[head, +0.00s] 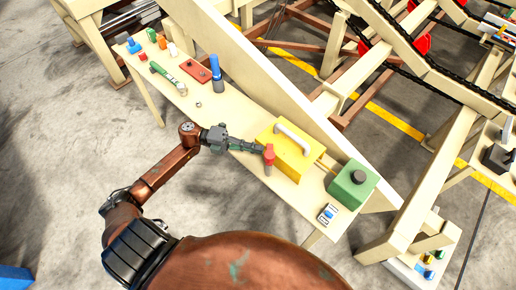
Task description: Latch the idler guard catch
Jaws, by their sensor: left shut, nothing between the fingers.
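A yellow box-shaped guard (294,158) with a pale bar handle (292,138) on top sits on the long cream bench. A small red-topped upright piece (269,153) stands at its front left side; it may be the catch, but I cannot tell whether it is latched. My left gripper (262,149) reaches in from the left, shut and empty. Its tips are at the red piece, touching or very close; I cannot tell which. The gripper hides part of the guard's left side. My right gripper is not in view.
A green box (353,186) with a black knob and a small white-and-blue item (328,214) sit to the right. A blue-topped cylinder (216,75), a red plate (195,71) and a green tool (168,79) lie farther left. A cream panel (270,75) rises behind the bench.

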